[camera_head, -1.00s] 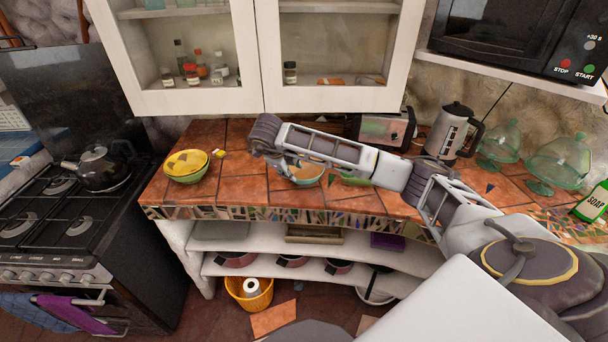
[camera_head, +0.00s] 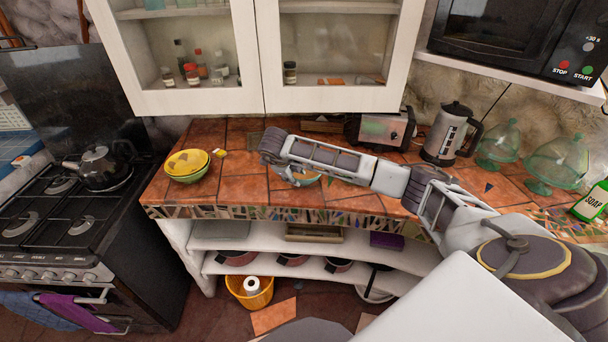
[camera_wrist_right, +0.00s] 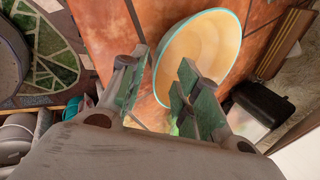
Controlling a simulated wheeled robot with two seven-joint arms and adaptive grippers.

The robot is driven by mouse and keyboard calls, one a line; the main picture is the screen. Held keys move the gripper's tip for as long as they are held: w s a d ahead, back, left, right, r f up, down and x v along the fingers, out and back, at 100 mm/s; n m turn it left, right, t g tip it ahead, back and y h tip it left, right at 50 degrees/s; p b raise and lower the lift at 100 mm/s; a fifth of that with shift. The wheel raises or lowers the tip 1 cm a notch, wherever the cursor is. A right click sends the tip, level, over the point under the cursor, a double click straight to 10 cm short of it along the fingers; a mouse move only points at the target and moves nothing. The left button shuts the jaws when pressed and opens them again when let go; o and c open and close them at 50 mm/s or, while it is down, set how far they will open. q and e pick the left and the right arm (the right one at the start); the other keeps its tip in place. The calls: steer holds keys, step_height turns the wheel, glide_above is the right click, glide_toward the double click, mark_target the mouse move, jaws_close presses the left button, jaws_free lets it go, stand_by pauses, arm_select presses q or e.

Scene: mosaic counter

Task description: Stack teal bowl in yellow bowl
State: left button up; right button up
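The teal bowl (camera_head: 312,180) sits on the tiled counter, partly hidden behind my right arm in the head view. In the right wrist view the teal bowl (camera_wrist_right: 205,50) shows a teal rim and a cream inside. My left gripper is out of view.
A stove with a kettle (camera_head: 101,168) stands left of the counter. A toaster (camera_head: 384,130), a coffee pot (camera_head: 452,132) and glass domes (camera_head: 557,160) stand along the back right. Wall cabinets (camera_head: 200,100) hang above. The counter between the bowls is clear.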

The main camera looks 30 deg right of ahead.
steer(key=shift+a+p+x, duration=0.2)
steer(key=shift+p+x, duration=0.5)
steer(key=shift+x, duration=1.7)
steer(key=shift+w, duration=0.2)
steer(key=shift+c, duration=0.5)
jaws_close()
